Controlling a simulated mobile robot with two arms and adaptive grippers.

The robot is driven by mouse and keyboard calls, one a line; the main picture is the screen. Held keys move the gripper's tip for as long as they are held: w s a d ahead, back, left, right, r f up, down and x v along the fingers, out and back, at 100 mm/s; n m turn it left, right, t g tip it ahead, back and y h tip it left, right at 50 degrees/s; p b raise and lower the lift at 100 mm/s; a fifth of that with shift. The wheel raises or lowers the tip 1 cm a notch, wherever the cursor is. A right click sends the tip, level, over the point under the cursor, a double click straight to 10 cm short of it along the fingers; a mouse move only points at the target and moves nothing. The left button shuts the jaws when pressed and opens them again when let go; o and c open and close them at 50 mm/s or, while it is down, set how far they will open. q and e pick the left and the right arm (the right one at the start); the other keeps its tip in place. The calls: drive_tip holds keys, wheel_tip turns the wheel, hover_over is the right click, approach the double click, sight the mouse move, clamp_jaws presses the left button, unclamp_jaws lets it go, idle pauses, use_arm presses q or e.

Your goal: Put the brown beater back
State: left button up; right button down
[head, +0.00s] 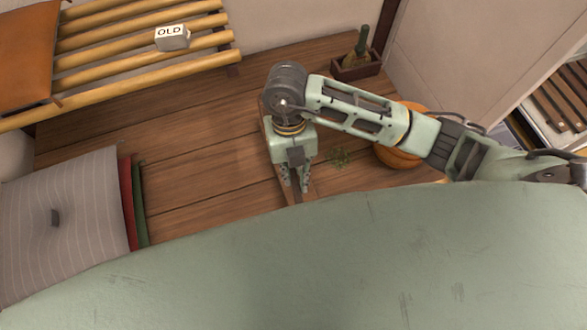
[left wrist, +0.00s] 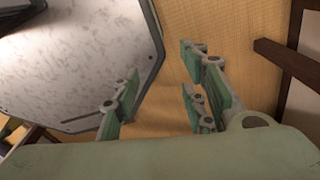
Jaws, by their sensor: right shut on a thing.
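My right gripper (head: 295,187) points down over the wooden floor, shut on a narrow brown thing (head: 291,198). It appears to be the brown beater; the gripper and wrist hide most of it, and my green body cuts off the view just below. My left gripper (left wrist: 160,105) shows in the left wrist view, with its fingers apart and nothing between them.
A dark box (head: 356,70) with a green and tan thing in it stands at the back wall. An orange pumpkin-like thing (head: 397,157) is behind my right arm. A slatted bench (head: 140,47) bears a white "OLD" block (head: 172,37). Cushions (head: 75,205) lie left.

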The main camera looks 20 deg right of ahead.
drive_tip(key=b+x, duration=0.1)
drive_tip(key=x, duration=0.1)
drive_tip(key=w+b+x, duration=0.1)
drive_tip(key=b+x, duration=0.1)
drive_tip(key=shift+f, duration=0.4)
drive_tip(key=shift+f+b, duration=0.5)
drive_tip(key=shift+f, duration=0.05)
use_arm(q)
drive_tip(key=f, duration=0.1)
drive_tip(key=w+f, duration=0.1)
drive_tip(key=f, duration=0.2)
drive_tip(key=shift+w+f, duration=0.2)
drive_tip(key=shift+w, duration=0.2)
drive_tip(key=shift+s, duration=0.15)
drive_tip(key=shift+s, duration=0.1)
use_arm(e)
drive_tip(key=c, duration=1.6)
unclamp_jaws()
drive_tip(key=shift+c, duration=0.2)
use_arm(q)
drive_tip(key=shift+s, duration=0.15)
use_arm(e)
drive_tip(key=shift+r, duration=0.1)
use_arm(q)
drive_tip(key=shift+w+d, duration=0.1)
drive_tip(key=shift+w, duration=0.1)
use_arm(e)
drive_tip(key=v, duration=1.1)
drive_tip(key=shift+w+r, duration=0.15)
drive_tip(key=shift+r, duration=0.25)
